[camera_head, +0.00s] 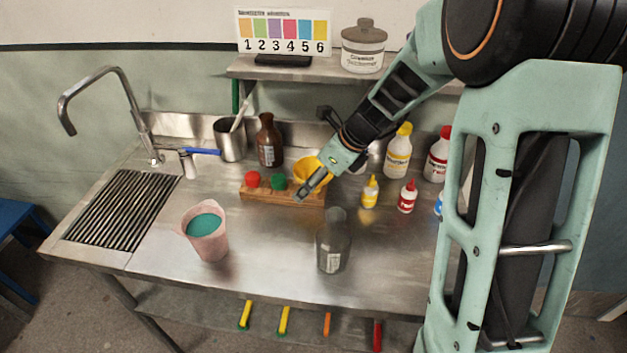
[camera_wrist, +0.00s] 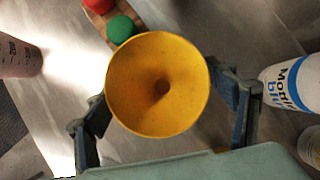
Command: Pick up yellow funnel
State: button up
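The yellow funnel (camera_head: 300,168) is at the right end of a wooden rack (camera_head: 268,196), its mouth facing up, partly hidden by my gripper (camera_head: 308,187) in the head view. In the wrist view, the funnel (camera_wrist: 150,85) shows its wide round mouth and central hole, and its stem is hidden. My gripper (camera_wrist: 160,95) is spread around it, one finger on each side of the rim. The fingertips are partly hidden behind the rim, and I cannot tell whether they touch the funnel.
A red cap (camera_head: 252,180) and a green cap (camera_head: 278,182) sit on the rack. A brown bottle (camera_head: 269,140) stands behind. A pink beaker (camera_head: 208,245) and a dark grey bottle (camera_head: 333,243) stand in front. Small yellow (camera_head: 370,192) and red (camera_head: 408,197) bottles stand at right.

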jog(key=c, duration=1)
jog(key=shift+c, duration=0.3)
notch_tip(320, 180, up, 10)
jog(key=shift+r+p, duration=0.1)
jog(key=shift+p, duration=0.6)
notch_tip(320, 180, up, 5)
jog(key=p, duration=0.5)
